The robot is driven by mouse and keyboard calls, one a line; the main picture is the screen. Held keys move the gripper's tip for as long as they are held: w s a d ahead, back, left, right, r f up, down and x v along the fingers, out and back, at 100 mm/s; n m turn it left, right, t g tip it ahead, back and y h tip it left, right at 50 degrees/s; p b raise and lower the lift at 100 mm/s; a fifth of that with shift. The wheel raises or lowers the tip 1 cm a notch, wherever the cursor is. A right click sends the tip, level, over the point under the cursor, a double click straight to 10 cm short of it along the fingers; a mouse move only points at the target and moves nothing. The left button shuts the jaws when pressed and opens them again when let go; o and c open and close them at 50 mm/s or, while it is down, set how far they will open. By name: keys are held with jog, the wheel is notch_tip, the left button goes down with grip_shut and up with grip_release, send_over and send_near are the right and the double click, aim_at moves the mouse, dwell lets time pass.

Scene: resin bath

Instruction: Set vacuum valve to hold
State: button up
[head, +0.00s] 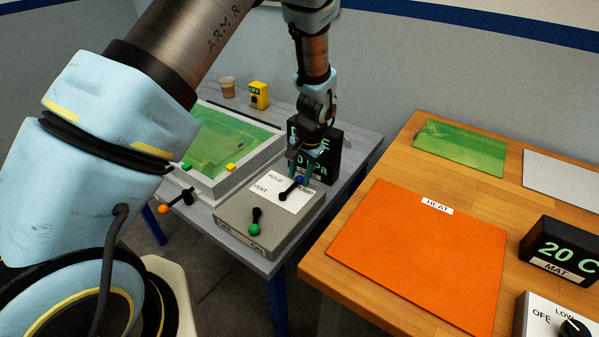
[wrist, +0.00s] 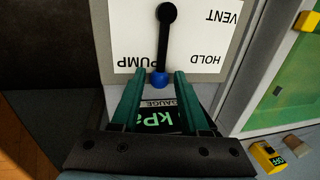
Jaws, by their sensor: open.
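The vacuum valve is a black lever with a blue knob (head: 299,181) on a white plate (head: 290,202) marked HOLD, PUMP and VENT. In the wrist view the blue knob (wrist: 158,80) lies at the edge of the PUMP word, with HOLD to its right. My gripper (head: 302,180) reaches down over the valve from behind. In the wrist view its teal fingers (wrist: 157,76) are open, their tips on either side of the knob. Nothing is clamped; I cannot tell whether a finger touches the knob.
A green-knobbed lever (head: 254,229) stands on the same grey box, near OFF and ON labels. The pressure gauge (head: 327,165) stands behind, partly hidden. The resin bath (head: 262,157) is left, with an orange-knobbed lever (head: 164,209). A wooden table (head: 400,165) with an orange heat mat (head: 420,255) is right.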

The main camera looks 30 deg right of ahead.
jog(key=shift+w+f, duration=0.1)
jog(key=shift+f, duration=0.15)
grip_shut()
dwell(1.4)
